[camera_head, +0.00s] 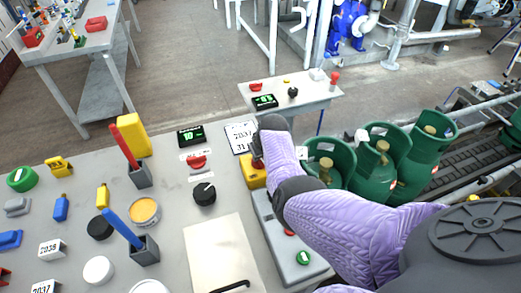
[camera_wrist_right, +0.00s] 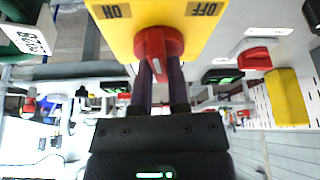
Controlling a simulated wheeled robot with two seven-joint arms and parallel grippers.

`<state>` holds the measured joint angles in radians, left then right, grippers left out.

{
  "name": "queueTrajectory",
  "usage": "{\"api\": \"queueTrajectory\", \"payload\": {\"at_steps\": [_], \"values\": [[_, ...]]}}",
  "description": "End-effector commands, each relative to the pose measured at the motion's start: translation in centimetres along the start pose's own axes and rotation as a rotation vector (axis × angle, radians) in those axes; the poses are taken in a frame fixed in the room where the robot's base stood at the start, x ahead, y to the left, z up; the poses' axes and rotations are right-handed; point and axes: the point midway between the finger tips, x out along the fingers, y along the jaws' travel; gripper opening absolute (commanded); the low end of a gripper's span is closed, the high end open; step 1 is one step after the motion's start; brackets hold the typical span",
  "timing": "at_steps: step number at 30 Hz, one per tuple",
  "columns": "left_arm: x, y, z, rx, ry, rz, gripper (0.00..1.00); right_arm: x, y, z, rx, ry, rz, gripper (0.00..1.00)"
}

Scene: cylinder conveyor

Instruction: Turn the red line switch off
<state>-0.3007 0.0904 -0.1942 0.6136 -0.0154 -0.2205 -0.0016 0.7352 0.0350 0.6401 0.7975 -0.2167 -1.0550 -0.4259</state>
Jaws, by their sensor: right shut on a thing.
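The red line switch is a red rotary knob (camera_wrist_right: 158,45) on a yellow box marked ON and OFF (camera_wrist_right: 118,12), shown upside down in the right wrist view. The two finger tips of my right gripper (camera_wrist_right: 164,78) are shut on the knob, one on each side. The knob's grip bar, with a pale mark, stands roughly upright in that view, between the two words. In the head view the yellow box (camera_head: 252,176) shows at the bench's right side, and my purple right arm and gripper (camera_head: 257,160) hide the knob. My left gripper is not in view.
Several green gas cylinders (camera_head: 375,165) stand just right of my arm, beside a conveyor (camera_head: 455,150). A small table (camera_head: 310,97) stands behind.

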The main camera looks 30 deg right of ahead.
Motion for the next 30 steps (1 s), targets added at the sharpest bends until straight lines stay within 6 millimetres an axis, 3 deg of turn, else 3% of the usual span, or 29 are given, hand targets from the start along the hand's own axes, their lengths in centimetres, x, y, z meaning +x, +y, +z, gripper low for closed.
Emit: {"api": "queueTrajectory", "payload": {"at_steps": [11, 30], "values": [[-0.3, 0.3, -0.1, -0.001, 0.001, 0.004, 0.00, 0.1, -0.2, 0.0, 0.324, -0.002, 0.136, 0.00], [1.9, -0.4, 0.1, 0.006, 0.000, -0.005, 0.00, 0.3, -0.3, 0.0, 0.773, -0.002, 0.322, 0.00]]}}
